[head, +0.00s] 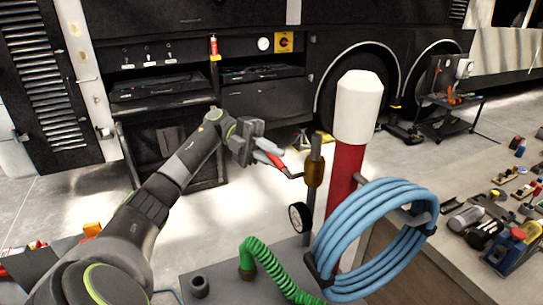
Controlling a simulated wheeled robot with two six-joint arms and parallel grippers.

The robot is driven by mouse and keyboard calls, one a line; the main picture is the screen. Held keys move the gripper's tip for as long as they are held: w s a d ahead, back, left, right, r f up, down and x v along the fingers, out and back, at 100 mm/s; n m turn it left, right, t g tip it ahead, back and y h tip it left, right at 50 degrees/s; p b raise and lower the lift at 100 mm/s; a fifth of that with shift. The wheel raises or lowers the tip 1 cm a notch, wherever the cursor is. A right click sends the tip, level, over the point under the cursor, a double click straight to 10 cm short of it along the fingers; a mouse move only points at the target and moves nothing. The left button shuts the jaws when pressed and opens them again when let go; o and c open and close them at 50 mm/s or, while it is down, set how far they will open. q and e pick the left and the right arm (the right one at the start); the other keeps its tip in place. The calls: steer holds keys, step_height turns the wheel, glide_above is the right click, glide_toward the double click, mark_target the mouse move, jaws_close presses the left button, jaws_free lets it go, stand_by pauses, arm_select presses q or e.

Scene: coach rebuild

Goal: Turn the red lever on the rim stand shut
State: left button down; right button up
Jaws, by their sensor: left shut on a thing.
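My left arm reaches in from the lower left, and my left gripper (262,150) is shut on the red lever (274,161). The lever sticks out to the left of the rim stand's thin dark upright (313,180), joined by a bent dark rod below a brass-coloured fitting. A round gauge (299,217) sits low beside the upright. The gripper fingers hide part of the lever. My right gripper is not in view.
A red post with a white cap (357,110) stands right of the upright. A coiled blue hose (335,250) hangs on it, and a green coiled hose (262,262) lies in front. A dark coach side fills the back.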

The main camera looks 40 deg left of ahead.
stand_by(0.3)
arm_select(q)
steer(key=c, duration=1.4)
jaws_free()
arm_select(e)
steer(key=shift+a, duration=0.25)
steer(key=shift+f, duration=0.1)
